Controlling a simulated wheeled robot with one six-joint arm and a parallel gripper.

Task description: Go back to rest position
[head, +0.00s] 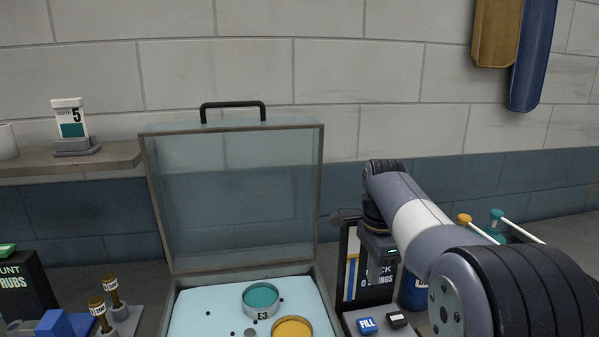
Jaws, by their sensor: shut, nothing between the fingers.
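My arm enters from the lower right, rises to a bend in front of the blue wall band, and drops to my gripper (378,244). The gripper is shut and empty, just right of the open glass lid (235,195). Its fingertips are hard to make out against the dark panel behind. The lid stands upright on a case with a pale blue tray (205,300). On the tray are a teal round piece (261,296) marked E3 and a yellow-orange round piece (292,329), cut by the bottom edge.
Beside the gripper are a lettered dark panel (378,284) and a box with a blue FILL button (367,325). Brass-topped pieces (112,290) stand lower left. White-handled tools (480,229) lie behind my arm.

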